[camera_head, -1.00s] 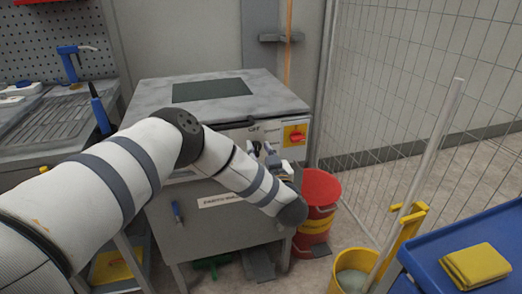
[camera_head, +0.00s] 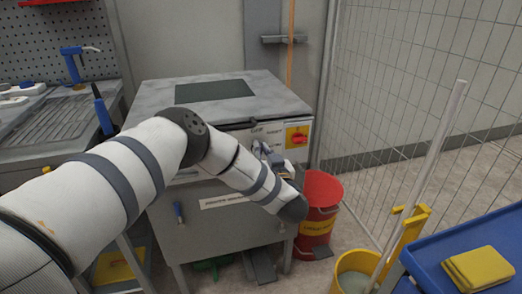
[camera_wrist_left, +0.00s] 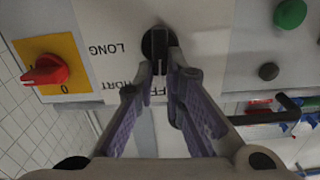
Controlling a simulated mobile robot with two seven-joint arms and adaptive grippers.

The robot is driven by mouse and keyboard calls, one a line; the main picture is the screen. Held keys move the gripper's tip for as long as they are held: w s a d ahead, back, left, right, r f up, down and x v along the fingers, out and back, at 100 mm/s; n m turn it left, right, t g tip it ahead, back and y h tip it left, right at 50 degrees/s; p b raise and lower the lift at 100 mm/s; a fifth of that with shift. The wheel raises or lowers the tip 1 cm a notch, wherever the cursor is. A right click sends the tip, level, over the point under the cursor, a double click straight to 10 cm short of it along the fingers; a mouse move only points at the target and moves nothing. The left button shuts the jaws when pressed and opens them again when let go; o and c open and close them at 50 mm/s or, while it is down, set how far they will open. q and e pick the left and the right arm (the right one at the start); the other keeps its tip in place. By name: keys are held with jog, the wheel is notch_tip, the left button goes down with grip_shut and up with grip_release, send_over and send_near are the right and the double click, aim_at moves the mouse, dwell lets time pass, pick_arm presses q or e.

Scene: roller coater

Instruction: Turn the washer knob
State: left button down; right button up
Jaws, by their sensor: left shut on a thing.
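The washer (camera_head: 235,115) is a grey metal cabinet with a control panel along its upper front edge. In the left wrist view the black washer knob (camera_wrist_left: 158,42) sits on the light panel, near printed LONG, SHORT and OFF labels. My left gripper (camera_wrist_left: 163,70) has its fingertips closed together on the knob. In the head view the left gripper (camera_head: 263,150) is at the panel, partly hidden by my own forearm. The knob is too small and covered to make out there. My right gripper shows in neither view.
A red switch on a yellow plate (camera_wrist_left: 45,70) is beside the knob. Green (camera_wrist_left: 290,13) and dark (camera_wrist_left: 268,71) buttons sit on its other side. A red bin (camera_head: 318,205), yellow bucket (camera_head: 355,268) and blue cart (camera_head: 480,235) stand right of the washer. A mesh fence (camera_head: 400,90) stands behind.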

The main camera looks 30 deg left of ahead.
pick_arm(q)
jog(key=m, duration=0.7)
jog(key=shift+w+d+f+m, duration=0.3)
jog(key=shift+w+d+f, duration=0.05)
jog(key=shift+w, duration=0.05)
jog(key=shift+m, duration=0.3)
jog(key=c, duration=1.7)
grip_release()
jog(key=shift+o, duration=0.2)
jog(key=shift+d, duration=0.1)
jog(key=v, duration=1.2)
